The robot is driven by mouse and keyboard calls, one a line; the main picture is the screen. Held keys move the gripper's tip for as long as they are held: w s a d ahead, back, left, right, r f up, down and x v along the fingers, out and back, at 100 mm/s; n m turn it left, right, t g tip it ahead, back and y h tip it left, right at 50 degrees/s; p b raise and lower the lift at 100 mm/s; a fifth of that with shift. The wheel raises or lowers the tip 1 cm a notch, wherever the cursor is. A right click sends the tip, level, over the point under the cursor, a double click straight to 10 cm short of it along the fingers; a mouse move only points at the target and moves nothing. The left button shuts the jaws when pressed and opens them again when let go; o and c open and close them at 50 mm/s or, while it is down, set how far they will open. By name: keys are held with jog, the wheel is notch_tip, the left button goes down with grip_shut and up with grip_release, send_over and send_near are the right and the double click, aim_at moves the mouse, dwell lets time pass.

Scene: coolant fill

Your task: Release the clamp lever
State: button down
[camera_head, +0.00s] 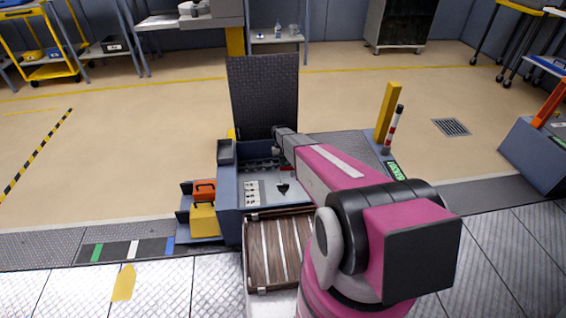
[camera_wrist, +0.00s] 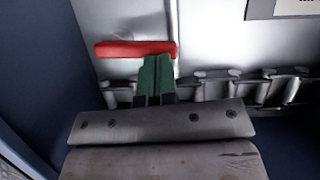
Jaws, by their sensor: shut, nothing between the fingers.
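The clamp lever (camera_wrist: 125,49) is a red bar lying roughly level in the wrist view, against a grey metal panel. A small red part, possibly the same lever, shows inside the open blue unit in the head view (camera_head: 287,168). My gripper (camera_wrist: 157,62) has dark green fingers, closed together and empty. Their tips are at the right part of the lever, overlapping its lower edge in the picture. I cannot tell whether they touch it. In the head view my arm reaches over the unit and the fingertips cannot be made out.
The blue unit (camera_head: 228,190) has a raised dark lid (camera_head: 262,95) behind it. A grey ribbed rail (camera_wrist: 215,88) runs below the lever in the wrist view. Orange and yellow boxes (camera_head: 203,218) stand left of the unit. A yellow post (camera_head: 387,112) stands to the right.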

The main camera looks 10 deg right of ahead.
jog(key=shift+s+a+n+t+h, duration=0.15)
jog(key=shift+s+n+h, duration=0.45)
jog(key=shift+n, duration=0.7)
jog(key=shift+s+a+n+t+h, duration=0.15)
jog(key=shift+s+n+h, duration=0.15)
jog(key=shift+s+n, duration=0.75)
jog(key=shift+w+n, duration=0.2)
jog(key=shift+n, duration=0.15)
jog(key=shift+s+d, duration=0.1)
jog(key=shift+s, duration=0.2)
jog(key=v, duration=1)
jog(key=shift+r, duration=0.35)
jog(key=shift+w, duration=0.1)
jog(key=s+d+r+m+t+y, duration=0.1)
jog(key=s+d+r+m+t, duration=0.1)
jog(key=s+r, duration=0.8)
jog(key=s+d+r+m+t+y, duration=0.1)
jog(key=s+d+r+m, duration=0.2)
jog(key=s+r, duration=0.8)
jog(key=s+m, duration=0.1)
jog(key=s, duration=0.7)
jog(key=shift+s+d+r+t, duration=0.2)
jog(key=shift+s+d+t, duration=0.1)
jog(key=shift+s+t, duration=0.1)
